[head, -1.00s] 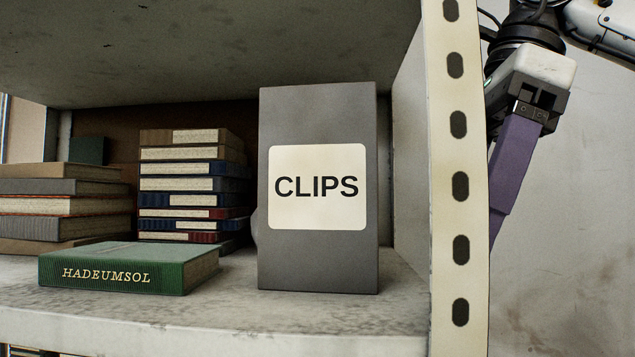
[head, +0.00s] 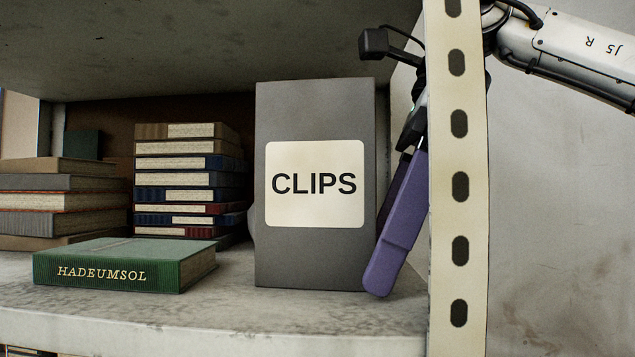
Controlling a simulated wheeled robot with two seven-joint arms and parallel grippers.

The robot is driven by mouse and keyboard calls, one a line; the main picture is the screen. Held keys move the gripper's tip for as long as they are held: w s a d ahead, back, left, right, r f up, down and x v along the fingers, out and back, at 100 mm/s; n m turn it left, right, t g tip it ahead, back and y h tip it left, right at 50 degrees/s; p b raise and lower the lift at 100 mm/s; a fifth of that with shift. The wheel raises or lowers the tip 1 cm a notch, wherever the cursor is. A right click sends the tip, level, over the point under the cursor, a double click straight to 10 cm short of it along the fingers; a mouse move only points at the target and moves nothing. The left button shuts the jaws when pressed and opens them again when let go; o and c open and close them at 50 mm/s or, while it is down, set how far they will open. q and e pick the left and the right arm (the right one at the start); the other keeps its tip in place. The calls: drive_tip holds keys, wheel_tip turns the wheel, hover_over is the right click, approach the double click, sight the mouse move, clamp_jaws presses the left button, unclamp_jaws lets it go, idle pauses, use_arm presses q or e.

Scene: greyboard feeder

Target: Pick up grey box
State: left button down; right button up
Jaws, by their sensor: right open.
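The grey box (head: 316,110) stands upright on the shelf, with a white label reading CLIPS on its front. My right gripper (head: 385,285) has reached in from the right, behind the perforated shelf post. Its purple fingers slant down along the box's right side, and the near finger overlaps the box's lower right edge in the picture. The gripper is open with nothing held. Whether a finger touches the box I cannot tell. My left gripper is not in view.
The perforated cream post (head: 457,215) stands close to the right of my gripper. A green book (head: 125,267) lies left of the box. Stacked books (head: 188,180) stand behind it, with another stack (head: 62,200) at far left. The shelf above (head: 200,50) limits height.

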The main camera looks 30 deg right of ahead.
drive_tip(key=shift+f, duration=0.1)
drive_tip(key=c, duration=1.4)
